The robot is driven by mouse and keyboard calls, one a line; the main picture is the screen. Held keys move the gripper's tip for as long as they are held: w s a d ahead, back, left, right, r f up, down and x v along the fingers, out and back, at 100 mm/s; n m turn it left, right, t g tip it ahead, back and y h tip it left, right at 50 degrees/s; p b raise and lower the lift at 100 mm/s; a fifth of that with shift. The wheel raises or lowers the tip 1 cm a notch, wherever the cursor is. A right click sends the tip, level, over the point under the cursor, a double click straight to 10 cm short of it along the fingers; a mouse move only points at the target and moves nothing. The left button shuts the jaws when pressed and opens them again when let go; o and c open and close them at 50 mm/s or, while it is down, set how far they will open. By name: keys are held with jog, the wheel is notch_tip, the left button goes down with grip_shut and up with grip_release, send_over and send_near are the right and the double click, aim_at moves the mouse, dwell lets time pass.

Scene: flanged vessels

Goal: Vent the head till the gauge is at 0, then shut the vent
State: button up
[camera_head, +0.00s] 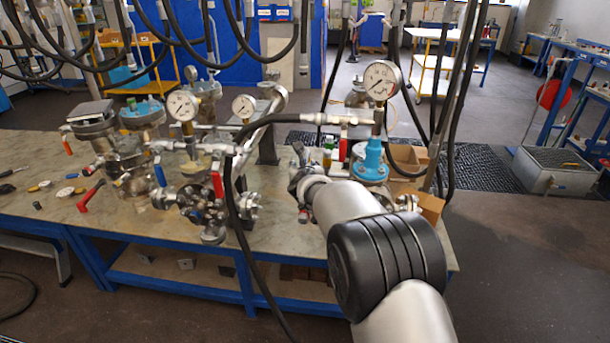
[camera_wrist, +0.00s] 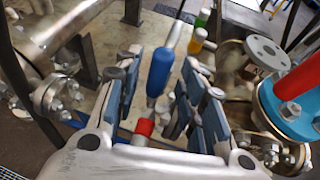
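In the wrist view my gripper (camera_wrist: 163,98) is open, its fingers spread on either side of a blue-sleeved handle (camera_wrist: 162,70). A short red piece (camera_wrist: 145,127) lies nearer the palm. I cannot tell whether either finger touches the handle. In the head view my gripper (camera_head: 301,160) is beside the blue head (camera_head: 370,162) at the right, partly hidden by my arm. A round gauge (camera_head: 382,80) stands upright above that head; its needle is too small to read surely. A red lever (camera_head: 343,145) stands by it. Which valve is the vent I cannot tell.
Flanged vessels with two more gauges (camera_head: 183,105) (camera_head: 245,107) crowd the bench (camera_head: 40,155) to the left. Yellow (camera_wrist: 200,35) and green (camera_wrist: 203,17) caps sit beyond the handle. Black hoses (camera_head: 240,225) hang around the gripper. A cardboard box (camera_head: 428,205) is at the right.

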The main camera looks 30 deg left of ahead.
jog(key=v, duration=1)
jog(key=shift+s, duration=0.1)
jog(key=s+d+r+n+g+h, duration=0.1)
jog(key=s+d+r+n, duration=0.2)
jog(key=d+n, duration=0.35)
jog(key=s+d+r+n+g, duration=0.1)
jog(key=s+d+r+n, duration=0.25)
jog(key=d, duration=0.55)
jog(key=s+d+r+n+g+h, duration=0.15)
jog(key=s+d+n, duration=0.25)
jog(key=d, duration=0.4)
jog(key=s+d+f+n+g+h, duration=0.2)
jog(key=s+d+n, duration=0.6)
jog(key=s, duration=0.5)
jog(key=s+d+f+n+g+h, duration=0.1)
jog(key=s+d+f+n, duration=0.3)
jog(key=s+d+n, duration=0.4)
jog(key=s+d+h, duration=0.1)
jog(key=s+d, duration=0.4)
jog(key=s, duration=0.1)
jog(key=shift+s+d+g, duration=0.25)
jog(key=shift+d+g, duration=0.1)
